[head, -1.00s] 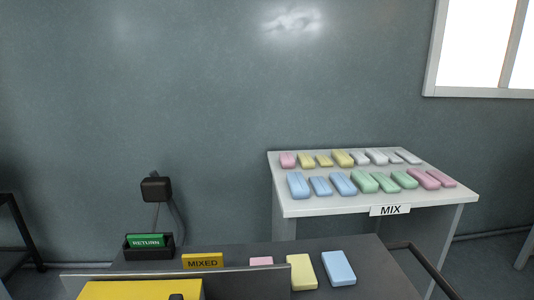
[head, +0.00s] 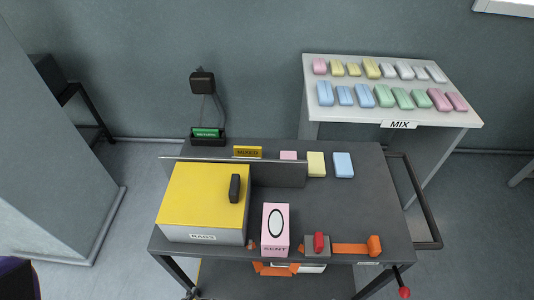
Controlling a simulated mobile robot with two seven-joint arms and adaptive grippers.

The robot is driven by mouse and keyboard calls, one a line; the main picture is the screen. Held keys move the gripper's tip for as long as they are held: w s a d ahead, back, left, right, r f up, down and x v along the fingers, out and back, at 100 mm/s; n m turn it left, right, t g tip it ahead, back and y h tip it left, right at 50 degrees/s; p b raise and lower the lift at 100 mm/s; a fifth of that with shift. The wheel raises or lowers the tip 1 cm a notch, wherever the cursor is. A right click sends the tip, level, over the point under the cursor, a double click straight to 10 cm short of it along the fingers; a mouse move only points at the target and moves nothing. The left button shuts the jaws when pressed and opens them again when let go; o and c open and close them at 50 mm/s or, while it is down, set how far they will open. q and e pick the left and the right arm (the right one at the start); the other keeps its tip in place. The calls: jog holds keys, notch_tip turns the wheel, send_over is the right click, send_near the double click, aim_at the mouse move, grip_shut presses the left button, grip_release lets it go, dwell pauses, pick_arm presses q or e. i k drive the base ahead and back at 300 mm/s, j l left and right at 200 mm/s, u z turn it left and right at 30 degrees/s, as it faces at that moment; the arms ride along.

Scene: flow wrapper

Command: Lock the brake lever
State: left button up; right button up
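A lever with a red ball knob (head: 404,292) and a dark rod sticks out below the front right corner of the dark cart (head: 345,215), at the bottom edge of the head view. It looks like the brake lever. Its lower surroundings are cut off by the frame. Neither of my grippers can be made out. A dark rounded shape with a purple edge (head: 18,280) shows at the lower left corner, and I cannot tell what it is.
On the cart are a yellow-lidded box (head: 203,195), a pink SENT box (head: 275,230), a red-topped grey block (head: 318,245) and an orange part (head: 352,249). A push handle (head: 426,200) juts right. The MIX table (head: 390,112) stands behind. Floor right of the cart is clear.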

aim_at(404, 293)
jog(key=k+z, duration=0.15)
jog(key=z, duration=1.15)
